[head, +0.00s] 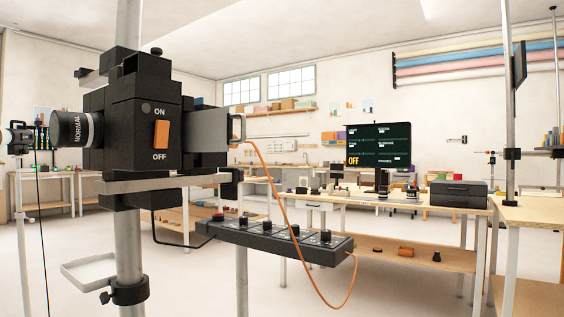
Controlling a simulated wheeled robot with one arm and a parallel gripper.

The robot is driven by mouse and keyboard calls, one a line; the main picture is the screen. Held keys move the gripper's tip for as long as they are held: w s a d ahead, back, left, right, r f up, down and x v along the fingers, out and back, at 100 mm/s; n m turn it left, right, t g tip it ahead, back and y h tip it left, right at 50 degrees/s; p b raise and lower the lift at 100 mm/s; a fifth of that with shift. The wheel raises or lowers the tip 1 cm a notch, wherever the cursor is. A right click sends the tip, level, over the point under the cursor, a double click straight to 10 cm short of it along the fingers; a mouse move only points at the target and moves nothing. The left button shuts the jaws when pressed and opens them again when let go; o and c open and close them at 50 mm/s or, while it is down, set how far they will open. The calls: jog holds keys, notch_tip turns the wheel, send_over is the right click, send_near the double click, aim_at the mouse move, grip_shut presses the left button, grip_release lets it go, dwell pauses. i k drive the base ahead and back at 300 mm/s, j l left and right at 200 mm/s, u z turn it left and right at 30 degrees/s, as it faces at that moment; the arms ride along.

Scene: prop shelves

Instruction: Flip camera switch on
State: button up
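The black camera (126,120) is mounted on a grey upright post at the left of the head view, with its lens marked NORMAL pointing left. On its side is an orange switch (161,135) between the printed word ON above and OFF below. Its tilt is hard to read. The dark screen (378,148) on the bench behind shows OFF in orange letters. My gripper is not in view.
A black control box (275,241) with several knobs stands on a stand in front, below and right of the camera. An orange cable (297,262) hangs there. A wooden bench (346,200) stands behind. A grey post (508,150) rises at right.

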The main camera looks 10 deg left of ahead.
aim_at(161, 129)
jog(key=u, duration=1.6)
